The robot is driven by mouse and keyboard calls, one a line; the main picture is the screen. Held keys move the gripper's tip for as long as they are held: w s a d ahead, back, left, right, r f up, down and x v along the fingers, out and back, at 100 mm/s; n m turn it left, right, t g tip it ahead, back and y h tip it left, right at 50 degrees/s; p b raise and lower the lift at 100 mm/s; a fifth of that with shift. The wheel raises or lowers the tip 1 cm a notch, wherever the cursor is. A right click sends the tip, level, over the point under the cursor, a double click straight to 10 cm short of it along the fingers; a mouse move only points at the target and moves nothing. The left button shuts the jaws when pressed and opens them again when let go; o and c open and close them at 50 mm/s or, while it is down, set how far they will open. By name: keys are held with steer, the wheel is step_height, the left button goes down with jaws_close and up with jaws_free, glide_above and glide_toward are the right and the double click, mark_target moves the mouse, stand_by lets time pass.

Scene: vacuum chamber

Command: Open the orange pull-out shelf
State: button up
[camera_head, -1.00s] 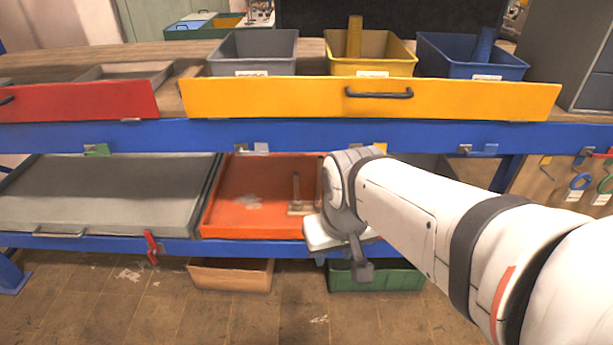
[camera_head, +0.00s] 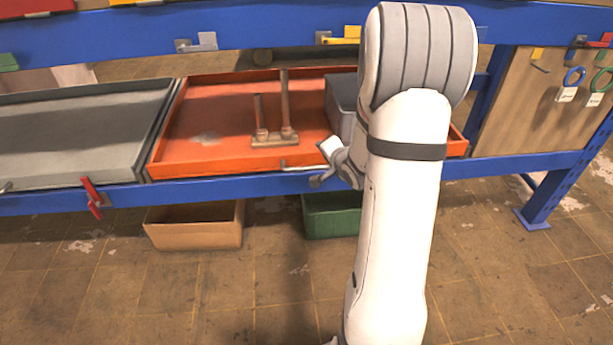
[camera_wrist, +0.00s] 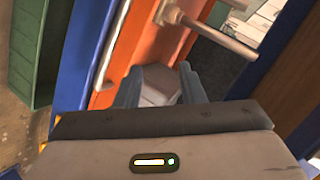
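The orange pull-out shelf (camera_head: 225,115) is on the lower level of the blue rack, its front edge beside the blue beam. Its pale bar handle (camera_head: 303,168) is at the front middle. A brown fitting with two upright posts (camera_head: 275,138) and a grey box (camera_head: 341,95) sit on it. My gripper (camera_head: 322,163) is just right of the handle, partly hidden by my arm. In the wrist view my gripper (camera_wrist: 157,74) is open, with a gap between its fingers. The handle (camera_wrist: 108,55) lies left of the left finger, not between the fingers.
A grey pull-out shelf (camera_head: 75,130) is to the left, with a red latch (camera_head: 93,197) on the blue beam (camera_head: 230,187). A brown bin (camera_head: 195,225) and a green bin (camera_head: 332,215) stand below. The floor in front is clear.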

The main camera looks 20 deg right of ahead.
mark_target(318, 168)
step_height(318, 168, down, 11)
steer(key=d+m+t+y+b, duration=0.2)
steer(key=m+t+b, duration=0.1)
steer(key=m+b, duration=0.15)
steer(key=shift+n, duration=0.25)
steer(key=b+x, duration=0.3)
steer(key=x, duration=0.5)
steer(key=shift+w+r, duration=0.15)
steer(key=shift+w, duration=0.05)
steer(key=shift+c, duration=0.3)
jaws_close()
